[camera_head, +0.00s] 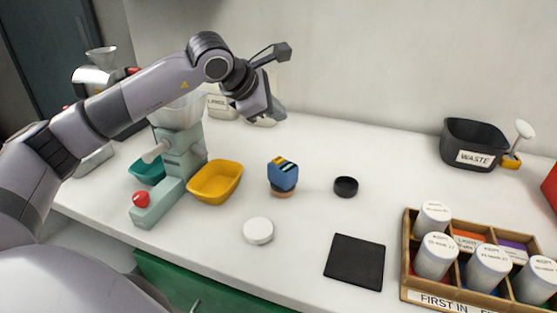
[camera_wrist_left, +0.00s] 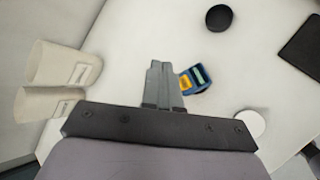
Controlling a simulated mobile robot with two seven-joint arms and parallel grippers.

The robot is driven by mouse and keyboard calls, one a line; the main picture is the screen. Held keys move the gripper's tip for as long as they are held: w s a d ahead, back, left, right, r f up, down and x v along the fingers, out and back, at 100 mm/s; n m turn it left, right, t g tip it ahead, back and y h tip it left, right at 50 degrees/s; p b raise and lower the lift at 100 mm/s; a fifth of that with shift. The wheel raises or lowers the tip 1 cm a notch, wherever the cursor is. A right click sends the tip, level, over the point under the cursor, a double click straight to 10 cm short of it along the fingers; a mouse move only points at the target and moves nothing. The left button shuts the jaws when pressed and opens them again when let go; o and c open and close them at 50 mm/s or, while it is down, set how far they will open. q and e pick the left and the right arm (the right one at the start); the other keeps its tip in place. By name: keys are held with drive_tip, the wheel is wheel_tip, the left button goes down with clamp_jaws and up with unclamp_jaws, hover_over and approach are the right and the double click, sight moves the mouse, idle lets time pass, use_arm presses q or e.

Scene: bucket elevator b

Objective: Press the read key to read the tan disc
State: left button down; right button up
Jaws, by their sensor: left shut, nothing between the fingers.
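A blue reader (camera_head: 283,174) with a yellow patch and a dark striped face stands on the counter. The tan disc (camera_head: 283,193) shows as a thin rim under it. In the left wrist view the reader (camera_wrist_left: 194,79) lies just right of my fingers, its yellow patch facing up; the disc is not clear there. My left gripper (camera_head: 274,112) is shut and empty, above and behind the reader, apart from it in the head view. Its closed fingers also show in the left wrist view (camera_wrist_left: 160,68). Which part of the reader is the read key is too small to tell. My right gripper is out of view.
A yellow bin (camera_head: 216,182) and a green machine (camera_head: 180,160) stand left. A wooden rack (camera_head: 408,283) of white-lidded jars and a waste bin (camera_head: 473,143) stand right.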

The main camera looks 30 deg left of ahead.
sight(276, 161)
use_arm(q)
wheel_tip(276, 161, down, 8)
drive_tip(key=b, duration=0.5)
drive_tip(key=shift+r, duration=0.15)
idle(1.2)
drive_tip(key=shift+f+b, duration=0.25)
drive_tip(key=shift+b, duration=0.1)
drive_tip(key=shift+f+b, duration=0.35)
drive_tip(key=shift+b, duration=0.1)
drive_tip(key=shift+f+b, duration=0.45)
idle(0.7)
drive_tip(key=shift+r, duration=0.15)
drive_tip(key=shift+r+p, duration=0.5)
drive_tip(key=shift+r, duration=0.2)
